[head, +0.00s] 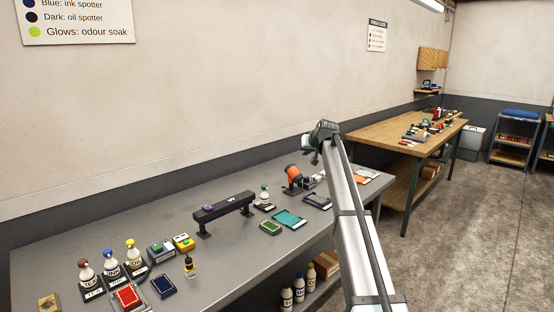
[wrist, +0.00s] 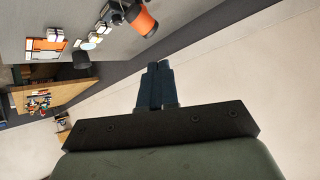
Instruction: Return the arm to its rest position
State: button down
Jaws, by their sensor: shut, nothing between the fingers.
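My gripper (wrist: 160,86) shows in the wrist view with its two dark blue fingers side by side, shut and empty. In the head view my arm reaches up from the bottom right, and its end is over the far part of the grey bench (head: 215,268). The fingertips are hard to make out there. The gripper touches nothing that I can see. The wrist view is turned on its side, with the pale wall (wrist: 240,75) filling much of it.
On the bench stand labelled bottles (head: 109,264), a black bar stand (head: 224,209), an orange tool (head: 293,174) and teal trays (head: 289,219). A wooden table (head: 397,132) with small items stands behind at the right. Bottles (head: 287,299) sit on the shelf below. The floor at right is clear.

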jog(key=d+m+t, duration=0.1)
jog(key=d, duration=0.7)
jog(key=s+d+f+m+h, duration=0.1)
jog(key=s+d+f, duration=0.3)
jog(key=f, duration=0.5)
jog(key=s+a+f+g, duration=0.15)
jog(key=s+f, duration=0.35)
jog(key=f, duration=0.7)
jog(key=s+f+g, duration=0.2)
jog(key=s+f, duration=0.2)
jog(key=f, duration=0.9)
jog(key=s+a+f+g, duration=0.3)
jog(key=s+f+g, duration=0.1)
jog(key=s+f, duration=1.45)
jog(key=s+a+f+g+h, duration=0.1)
jog(key=s+f+g, duration=0.1)
jog(key=s+f, duration=0.8)
jog(key=s+a+f+g, duration=0.1)
jog(key=s+f+g, duration=0.2)
jog(key=s+f, duration=0.7)
jog(key=s+g+h, duration=0.1)
jog(key=s+g, duration=0.4)
jog(key=s, duration=2.8)
jog(key=shift+s+f, duration=0.15)
jog(key=shift+s, duration=0.25)
